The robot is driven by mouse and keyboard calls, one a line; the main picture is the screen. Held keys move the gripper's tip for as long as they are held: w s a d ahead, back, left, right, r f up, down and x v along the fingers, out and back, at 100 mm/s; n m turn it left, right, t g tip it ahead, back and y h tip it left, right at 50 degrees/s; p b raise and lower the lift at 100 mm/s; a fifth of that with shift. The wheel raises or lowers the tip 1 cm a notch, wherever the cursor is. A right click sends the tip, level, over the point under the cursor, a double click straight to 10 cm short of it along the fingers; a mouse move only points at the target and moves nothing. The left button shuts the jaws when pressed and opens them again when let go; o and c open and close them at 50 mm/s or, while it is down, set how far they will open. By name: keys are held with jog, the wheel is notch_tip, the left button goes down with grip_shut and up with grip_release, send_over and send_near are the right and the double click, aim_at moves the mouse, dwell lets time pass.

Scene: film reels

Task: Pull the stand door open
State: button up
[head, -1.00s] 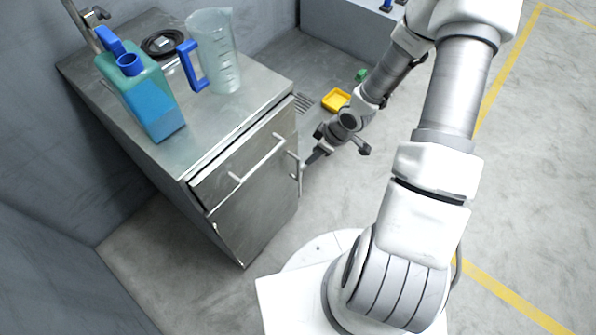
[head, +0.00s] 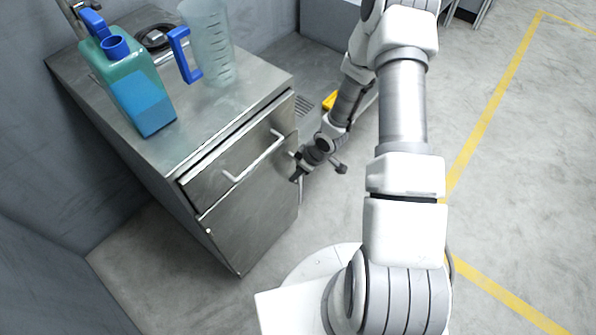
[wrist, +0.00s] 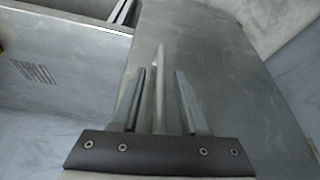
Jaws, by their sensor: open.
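The metal stand (head: 84,112) is at the left in the head view, and its lower front panel is the stand door (head: 250,222). The door looks closed. Its upright bar handle (head: 300,190) is at the door's right edge, partly hidden by my gripper (head: 297,170). In the wrist view the door (wrist: 215,60) fills the middle and right. There the handle (wrist: 160,85) stands between the two separated fingers of my gripper (wrist: 160,74), with a gap on each side. I cannot tell how deep the handle sits between them.
A drawer with a horizontal handle (head: 253,158) is above the door and looks shut. On top stand a blue-green jug (head: 140,95), a clear measuring pitcher (head: 210,45) and a dark round item (head: 155,38). A yellow tray (head: 329,101) lies behind my arm. Floor (head: 500,200) to the right is clear.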

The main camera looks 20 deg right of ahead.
grip_shut()
dwell(1.4)
